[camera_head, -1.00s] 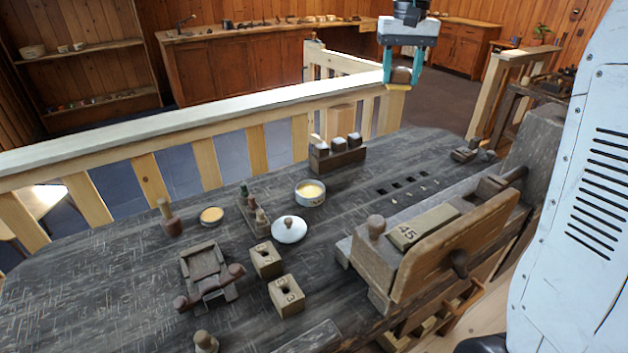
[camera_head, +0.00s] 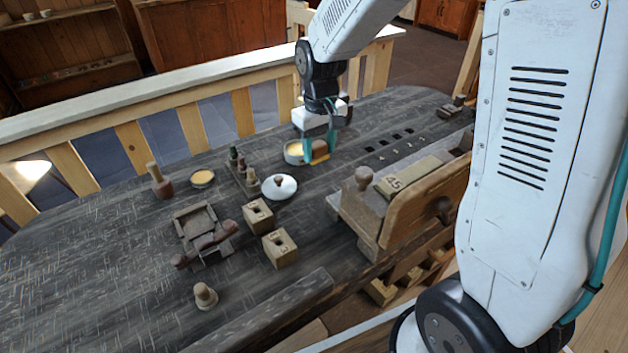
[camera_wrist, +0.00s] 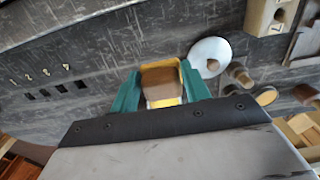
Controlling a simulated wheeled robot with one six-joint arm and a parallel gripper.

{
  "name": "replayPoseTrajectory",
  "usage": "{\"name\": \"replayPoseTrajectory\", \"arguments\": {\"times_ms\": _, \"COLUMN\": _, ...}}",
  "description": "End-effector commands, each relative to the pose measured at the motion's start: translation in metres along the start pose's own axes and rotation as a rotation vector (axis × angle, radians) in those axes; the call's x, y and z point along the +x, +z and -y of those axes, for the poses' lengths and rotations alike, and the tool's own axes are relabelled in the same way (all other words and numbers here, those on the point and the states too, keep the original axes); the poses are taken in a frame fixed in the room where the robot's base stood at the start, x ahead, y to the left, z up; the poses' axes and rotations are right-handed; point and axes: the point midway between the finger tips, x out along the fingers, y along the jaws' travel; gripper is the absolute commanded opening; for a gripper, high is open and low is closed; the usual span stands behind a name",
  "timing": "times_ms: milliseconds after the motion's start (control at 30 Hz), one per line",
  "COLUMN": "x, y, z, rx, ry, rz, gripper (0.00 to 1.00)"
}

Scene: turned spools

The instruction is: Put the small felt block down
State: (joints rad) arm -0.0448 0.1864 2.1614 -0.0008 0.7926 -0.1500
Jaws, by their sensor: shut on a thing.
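My gripper (camera_head: 319,154) is shut on the small felt block (camera_head: 320,149), a brown wooden piece with a yellow layer at its bottom. In the wrist view the block (camera_wrist: 160,78) sits between the teal fingers, with yellow showing along its edges. The gripper points down low over the dark table (camera_head: 110,258), just right of a white dish with yellow contents (camera_head: 293,152). I cannot tell whether the block touches the table.
A white knobbed lid (camera_head: 279,188) lies in front of the dish. Several numbered dark slots (camera_head: 383,147) lie to the right, beside a wooden bench-like device (camera_head: 400,198). Two numbered wooden blocks (camera_head: 280,248) stand nearer. The left front of the table is mostly clear.

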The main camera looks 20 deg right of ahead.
Motion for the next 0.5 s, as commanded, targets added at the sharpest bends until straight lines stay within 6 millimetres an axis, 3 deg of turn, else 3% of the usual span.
{"name": "replayPoseTrajectory", "arguments": {"times_ms": 200, "x": 0.040, "y": 0.001, "z": 0.001, "rx": -0.001, "ry": -0.001, "rz": 0.004, "gripper": 0.28}}
{"name": "replayPoseTrajectory", "arguments": {"times_ms": 500, "x": 0.068, "y": 0.000, "z": 0.001, "rx": -0.001, "ry": -0.001, "rz": 0.004, "gripper": 0.28}}
